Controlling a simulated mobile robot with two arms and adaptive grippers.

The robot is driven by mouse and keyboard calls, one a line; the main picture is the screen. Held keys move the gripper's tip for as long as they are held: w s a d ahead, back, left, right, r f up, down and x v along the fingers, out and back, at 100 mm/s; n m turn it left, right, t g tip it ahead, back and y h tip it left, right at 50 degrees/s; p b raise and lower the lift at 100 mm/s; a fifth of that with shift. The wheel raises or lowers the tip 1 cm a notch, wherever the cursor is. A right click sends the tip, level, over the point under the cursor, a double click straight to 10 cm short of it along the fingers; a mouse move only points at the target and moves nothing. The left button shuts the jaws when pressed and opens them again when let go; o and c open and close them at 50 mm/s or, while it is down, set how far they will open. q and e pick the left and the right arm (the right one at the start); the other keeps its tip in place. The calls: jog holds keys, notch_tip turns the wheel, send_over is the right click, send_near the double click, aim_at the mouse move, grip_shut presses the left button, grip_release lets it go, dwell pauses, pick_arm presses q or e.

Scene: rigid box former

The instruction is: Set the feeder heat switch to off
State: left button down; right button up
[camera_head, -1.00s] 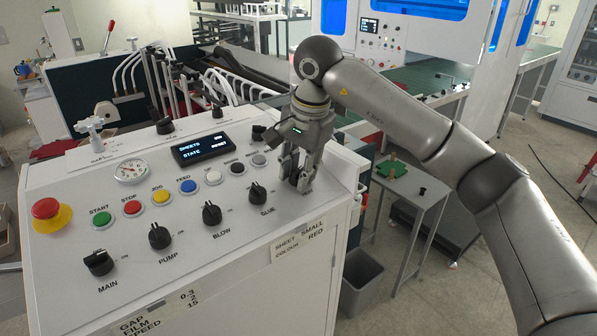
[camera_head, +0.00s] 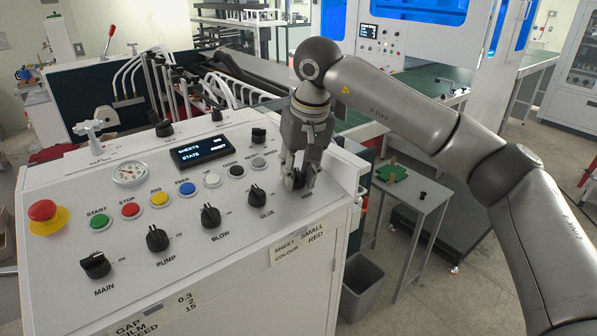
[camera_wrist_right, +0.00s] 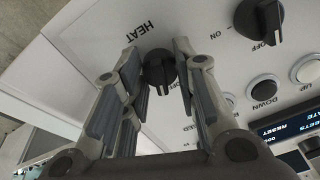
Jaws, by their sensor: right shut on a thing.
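The feeder heat switch is a black rotary knob (camera_wrist_right: 158,70) labelled HEAT, at the right end of the knob row on the white control panel (camera_head: 135,215). In the head view it is mostly hidden between the fingers of my right gripper (camera_head: 299,184). In the wrist view the right gripper's two fingers (camera_wrist_right: 157,68) stand on either side of the knob, shut on it. The knob's pointer runs roughly down the picture; its ON and OFF marks are partly covered, so its setting is unclear. My left gripper is not in view.
The GLUE knob (camera_head: 257,195) stands just left of the right gripper, with the BLOW (camera_head: 210,215) and PUMP knobs beyond. A row of push buttons and a dark display (camera_head: 202,150) lie behind. A red emergency button (camera_head: 43,211) is far left.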

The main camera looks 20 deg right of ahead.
jog(key=shift+n, duration=1.9)
jog(key=o, duration=1.1)
jog(key=shift+c, duration=0.2)
jog(key=shift+r, duration=0.1)
jog(key=v, duration=1.1)
jog(key=shift+r, duration=0.3)
jog(key=shift+s, duration=0.15)
